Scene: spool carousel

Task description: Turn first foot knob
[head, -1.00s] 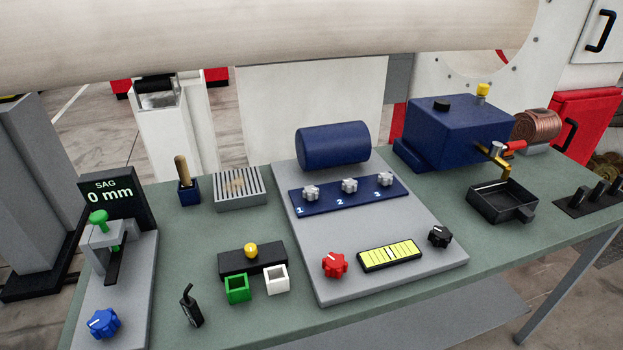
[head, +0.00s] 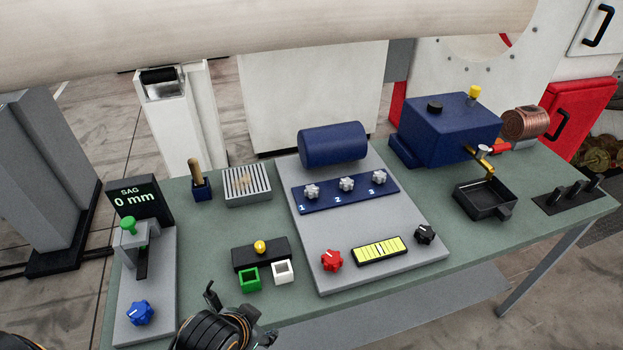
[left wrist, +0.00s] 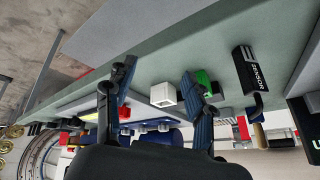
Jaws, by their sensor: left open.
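The first foot knob (head: 312,191) is a pale grey lobed knob above the label 1, at the left end of the dark blue panel (head: 332,198). The second (head: 346,184) and third (head: 378,177) knobs stand to its right. My left gripper (head: 254,326) is low in the head view at the table's front edge, well short of the panel. In the left wrist view its two fingers (left wrist: 155,85) are spread with nothing between them. Pale knobs show small beyond the fingers there; I cannot tell which is the first. My right gripper is not seen.
A red knob (head: 331,260) and yellow level (head: 380,250) lie in front of the panel. A sensor (left wrist: 250,70) is beside my gripper. A large pale roll (head: 250,35) hangs above.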

